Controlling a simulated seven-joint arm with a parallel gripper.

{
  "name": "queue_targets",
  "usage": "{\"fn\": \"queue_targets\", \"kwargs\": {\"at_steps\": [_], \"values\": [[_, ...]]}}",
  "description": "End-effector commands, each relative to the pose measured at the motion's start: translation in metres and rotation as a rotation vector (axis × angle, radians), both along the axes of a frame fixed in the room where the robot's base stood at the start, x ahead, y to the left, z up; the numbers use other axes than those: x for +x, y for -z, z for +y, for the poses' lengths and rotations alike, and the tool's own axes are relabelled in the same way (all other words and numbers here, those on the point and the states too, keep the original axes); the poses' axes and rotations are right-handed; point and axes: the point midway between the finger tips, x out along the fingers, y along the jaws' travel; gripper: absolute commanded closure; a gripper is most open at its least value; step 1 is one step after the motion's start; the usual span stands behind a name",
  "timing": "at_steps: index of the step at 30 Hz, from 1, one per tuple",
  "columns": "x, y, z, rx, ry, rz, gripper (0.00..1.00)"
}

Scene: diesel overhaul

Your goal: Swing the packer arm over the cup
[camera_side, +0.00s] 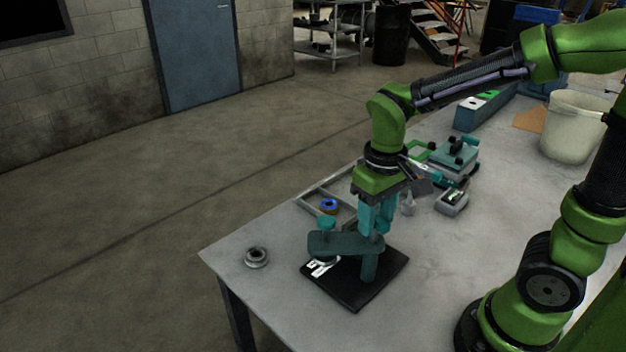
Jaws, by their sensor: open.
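The teal packer arm (345,243) sits level on a teal post (369,267) on a black base plate (380,285). It reaches left over the plate, with a round teal knob (326,223) on top of its left end. A small dark round part, possibly the cup, shows partly under that end beside white markings (320,268); the arm hides most of it. My gripper (374,228) points down with teal fingers, open, close to the right end of the arm above the post. I cannot tell whether the fingers touch it.
A grey ring-shaped part (257,257) lies near the table's left corner. A grey frame tray (312,198) with a blue-topped ring (329,205) is behind the arm. Several tools and a teal device (455,155) stand further back, near a white bucket (572,127). The front table is clear.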

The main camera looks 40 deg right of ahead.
Motion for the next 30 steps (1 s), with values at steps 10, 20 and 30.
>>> {"fn": "queue_targets", "kwargs": {"at_steps": [10,20,30], "values": [[0.0001,-0.0002,0.0001,0.000,0.001,0.000,1.00],[0.0002,-0.0004,0.0000,0.001,0.204,0.000,1.00],[0.0002,-0.0005,0.0001,0.001,0.393,-0.001,1.00]]}}
